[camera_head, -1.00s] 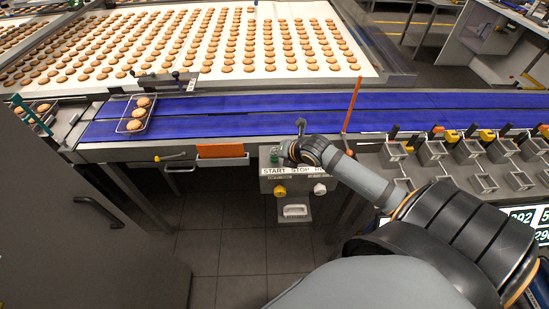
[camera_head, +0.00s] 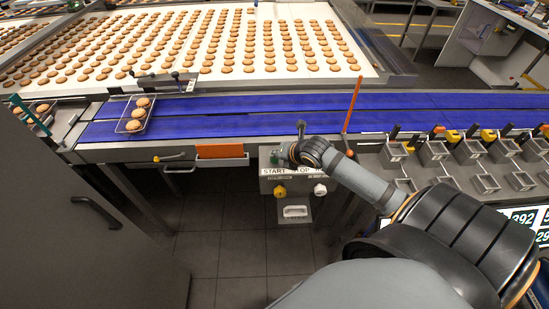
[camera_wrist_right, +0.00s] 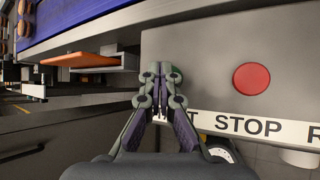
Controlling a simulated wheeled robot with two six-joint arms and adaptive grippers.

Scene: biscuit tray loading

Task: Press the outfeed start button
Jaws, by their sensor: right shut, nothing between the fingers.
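The grey control box (camera_head: 293,187) hangs under the conveyor's front edge, with a white label strip reading START and STOP. My right gripper (camera_head: 277,157) is at the box's upper left, above the word START. In the right wrist view the shut, empty fingers (camera_wrist_right: 160,74) point at the box, left of the red button (camera_wrist_right: 251,78) above STOP. My left gripper is not in view.
A yellow knob (camera_head: 280,191) and a white knob (camera_head: 320,190) sit lower on the box. An orange post (camera_head: 352,104) stands right of my wrist. A wire tray (camera_head: 120,127) with biscuits rests on the blue belt (camera_head: 230,122). Small metal bins line the right.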

